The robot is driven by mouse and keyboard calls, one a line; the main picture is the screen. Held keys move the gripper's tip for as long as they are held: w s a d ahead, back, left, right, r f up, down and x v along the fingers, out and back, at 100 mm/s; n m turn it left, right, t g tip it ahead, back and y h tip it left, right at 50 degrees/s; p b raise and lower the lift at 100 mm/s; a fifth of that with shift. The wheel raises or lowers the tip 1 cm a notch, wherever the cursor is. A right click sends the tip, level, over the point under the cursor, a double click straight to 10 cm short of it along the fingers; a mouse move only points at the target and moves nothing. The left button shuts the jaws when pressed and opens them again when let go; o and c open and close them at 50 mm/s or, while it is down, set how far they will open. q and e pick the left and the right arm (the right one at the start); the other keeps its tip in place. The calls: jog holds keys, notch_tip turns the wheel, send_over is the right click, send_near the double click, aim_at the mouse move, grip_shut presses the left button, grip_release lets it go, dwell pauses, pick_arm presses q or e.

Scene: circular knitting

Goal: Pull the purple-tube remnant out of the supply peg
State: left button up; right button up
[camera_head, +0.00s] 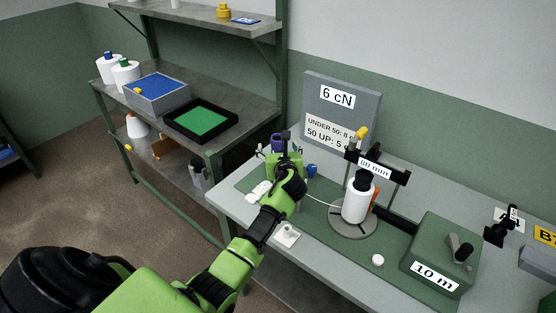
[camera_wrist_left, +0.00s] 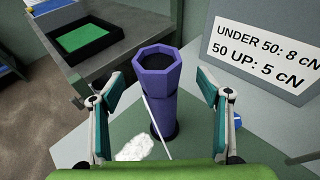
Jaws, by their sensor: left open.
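The purple tube (camera_wrist_left: 157,95) stands upright in the left wrist view, with a wide faceted rim, a dark hollow top and a dark ring at its foot. In the head view only its upper part (camera_head: 277,140) shows behind my left gripper (camera_head: 285,150). My left gripper is open; its two teal-padded fingers (camera_wrist_left: 158,88) are on either side of the tube, with visible gaps to both sides. The supply peg is not clearly visible. A white strand (camera_wrist_left: 153,125) runs down beside the tube. My right gripper is not in view.
A white yarn cone (camera_head: 357,203) stands on a round grey base to the right, under a dark frame marked 60 mm. A grey sign board (camera_head: 341,92) stands behind. White fluff (camera_wrist_left: 135,149) lies by the tube's foot. A green box (camera_head: 440,252) marked 10 m is farther right.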

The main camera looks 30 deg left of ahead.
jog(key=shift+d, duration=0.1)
pick_arm(q)
jog(key=c, duration=1.6)
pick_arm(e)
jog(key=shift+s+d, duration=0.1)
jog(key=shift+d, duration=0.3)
pick_arm(q)
jog(key=shift+r, duration=0.2)
